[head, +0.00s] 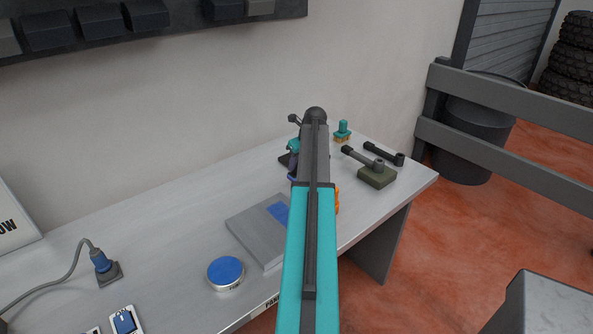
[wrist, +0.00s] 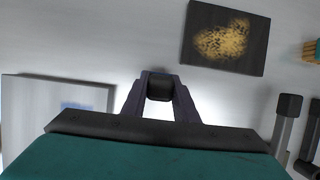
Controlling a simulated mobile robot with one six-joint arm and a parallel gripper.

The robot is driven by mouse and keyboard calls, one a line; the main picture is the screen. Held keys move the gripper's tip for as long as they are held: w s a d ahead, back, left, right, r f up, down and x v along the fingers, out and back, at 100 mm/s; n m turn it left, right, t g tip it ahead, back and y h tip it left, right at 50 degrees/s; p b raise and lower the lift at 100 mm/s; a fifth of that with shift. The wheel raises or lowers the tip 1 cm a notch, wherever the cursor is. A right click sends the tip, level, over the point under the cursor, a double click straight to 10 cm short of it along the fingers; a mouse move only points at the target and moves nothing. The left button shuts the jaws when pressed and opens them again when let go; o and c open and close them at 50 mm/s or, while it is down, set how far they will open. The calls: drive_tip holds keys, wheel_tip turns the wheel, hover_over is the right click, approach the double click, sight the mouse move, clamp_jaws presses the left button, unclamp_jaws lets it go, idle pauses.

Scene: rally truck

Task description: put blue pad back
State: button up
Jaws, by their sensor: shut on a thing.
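My gripper (wrist: 160,100) is shut on a small dark thing (wrist: 160,88), seen between its fingertips in the wrist view. I cannot tell whether this is the blue pad; most of it is hidden. In the head view my teal arm covers most of the gripper. A grey plate (head: 248,235) with a blue rectangle (head: 278,212) lies on the bench. The plate (wrist: 25,115) and its blurred blue patch (wrist: 78,106) show left of the gripper in the wrist view. A round tin (head: 226,284) with a blue top (head: 225,270) stands nearer the front edge.
A dark panel with a yellow patch (wrist: 223,38) lies beyond the gripper. A teal brush (head: 342,130), a handled tool on a green block (head: 376,177) and a dark-handled tool (head: 384,153) are at the right. A plug and cable (head: 103,264) sit at left. Bare bench (head: 150,225) lies between.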

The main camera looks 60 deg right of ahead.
drive_tip(key=shift+f+p, duration=0.75)
drive_tip(key=shift+f, duration=0.9)
drive_tip(key=shift+f, duration=0.2)
drive_tip(key=o, duration=1)
drive_tip(key=shift+f+b, duration=0.1)
drive_tip(key=shift+b, duration=0.25)
drive_tip(key=b+v, duration=0.4)
drive_tip(key=v, duration=1)
drive_tip(key=shift+s+d, duration=0.1)
drive_tip(key=shift+d, duration=0.05)
